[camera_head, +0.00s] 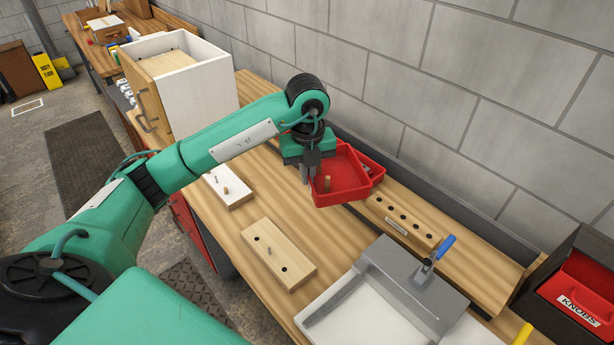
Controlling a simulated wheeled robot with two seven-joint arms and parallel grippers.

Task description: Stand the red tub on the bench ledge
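The red tub (350,190) is an open, shallow tray near the middle of the head view. My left gripper (309,173) points down at its left wall, and its fingers appear closed on that wall. The tub is by the front edge of the bench ledge (465,262), the raised wooden strip along the wall. I cannot tell whether its underside touches anything. My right gripper is out of view.
A wooden block with a row of holes (402,220) stands right of the tub. Two pegged boards (278,254) (228,190) lie on the bench. A grey-white tray with a blue-handled tool (436,258) is at front right. A red KNOBS bin (582,303) sits far right.

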